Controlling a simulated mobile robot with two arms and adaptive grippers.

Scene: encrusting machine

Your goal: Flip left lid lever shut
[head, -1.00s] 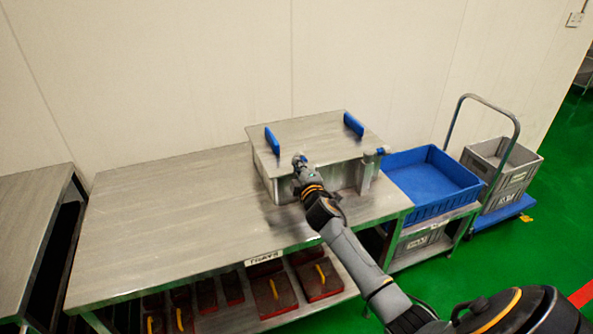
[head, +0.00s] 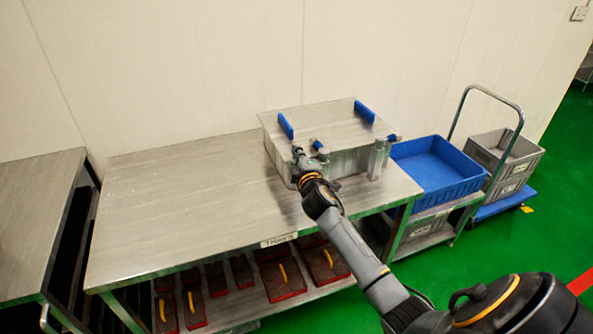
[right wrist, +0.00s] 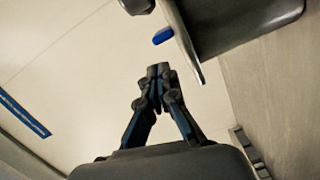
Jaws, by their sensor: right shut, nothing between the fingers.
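A metal box with a flat metal lid (head: 325,115) stands at the right end of the steel table. The left lid lever (head: 316,145), with a blue tip, is at the lid's front edge. The right lid lever (head: 392,138), also blue-tipped, is at the front right corner above a metal post. My right gripper (head: 297,152) is shut and empty at the box's front left, just left of the left lever's tip; contact cannot be told. Its closed fingers (right wrist: 158,70) also show in the right wrist view, with a small blue piece beyond them. My left gripper is not in view.
Two blue handles (head: 286,126) (head: 364,111) stand on the lid. A blue tray (head: 440,190) and a trolley with grey crates (head: 490,160) are to the right. The steel table (head: 190,200) is clear on the left. Red trays with yellow handles lie on the shelf below.

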